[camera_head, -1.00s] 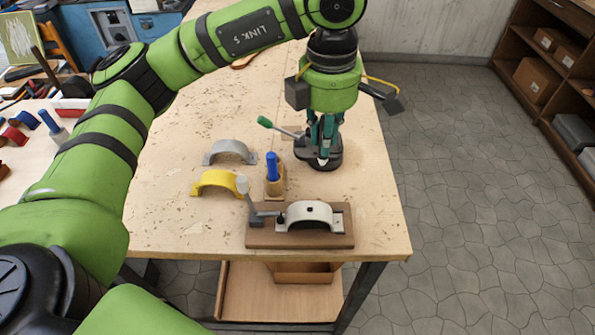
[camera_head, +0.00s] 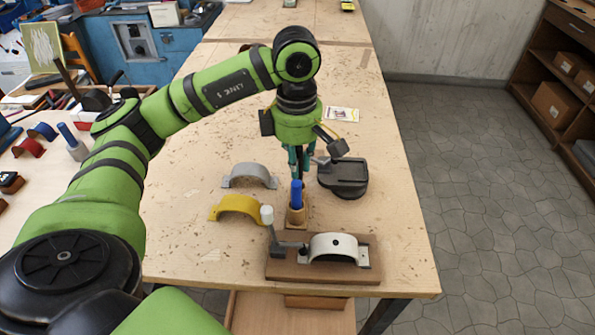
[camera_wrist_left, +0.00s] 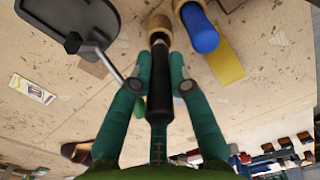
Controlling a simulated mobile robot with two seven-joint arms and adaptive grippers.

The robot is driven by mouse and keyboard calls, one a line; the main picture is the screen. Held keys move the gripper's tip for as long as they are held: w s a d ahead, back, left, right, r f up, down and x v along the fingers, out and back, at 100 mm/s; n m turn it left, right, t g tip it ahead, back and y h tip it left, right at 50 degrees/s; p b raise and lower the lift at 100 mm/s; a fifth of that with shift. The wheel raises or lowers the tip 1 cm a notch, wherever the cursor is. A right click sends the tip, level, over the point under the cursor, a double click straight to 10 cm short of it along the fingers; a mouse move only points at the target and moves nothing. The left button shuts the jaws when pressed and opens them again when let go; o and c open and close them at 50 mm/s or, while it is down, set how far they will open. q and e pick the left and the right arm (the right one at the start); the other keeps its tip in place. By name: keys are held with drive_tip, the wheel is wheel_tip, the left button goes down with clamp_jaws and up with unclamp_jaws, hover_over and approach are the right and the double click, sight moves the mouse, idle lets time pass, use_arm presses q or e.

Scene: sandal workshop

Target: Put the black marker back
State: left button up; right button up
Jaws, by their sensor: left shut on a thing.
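My left gripper (camera_head: 299,168) points down behind the blue marker (camera_head: 297,194). In the left wrist view its two green fingers are shut on the black marker (camera_wrist_left: 160,88). The marker's far end lines up with a round wooden holder piece (camera_wrist_left: 159,24); I cannot tell whether it is inside the hole or just above it. The blue marker (camera_wrist_left: 201,30) stands beside it in the wooden holder (camera_head: 297,216). In the head view the black marker is hidden by the fingers and blue marker. My right gripper is not in view.
A grey arch (camera_head: 250,178) and a yellow arch (camera_head: 237,206) lie to the left. A wooden jig (camera_head: 300,271) with a white arch (camera_head: 334,246) is in front. The tabletop behind is mostly clear.

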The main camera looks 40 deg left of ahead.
use_arm(q)
wheel_tip(320, 180, down, 3)
drive_tip(key=shift+f+p, duration=0.2)
drive_tip(key=shift+p, duration=0.55)
drive_tip(key=shift+f, duration=0.4)
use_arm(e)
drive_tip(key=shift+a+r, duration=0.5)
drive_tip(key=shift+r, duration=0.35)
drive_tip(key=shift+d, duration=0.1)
use_arm(q)
drive_tip(key=shift+f, duration=0.1)
drive_tip(key=o, duration=0.6)
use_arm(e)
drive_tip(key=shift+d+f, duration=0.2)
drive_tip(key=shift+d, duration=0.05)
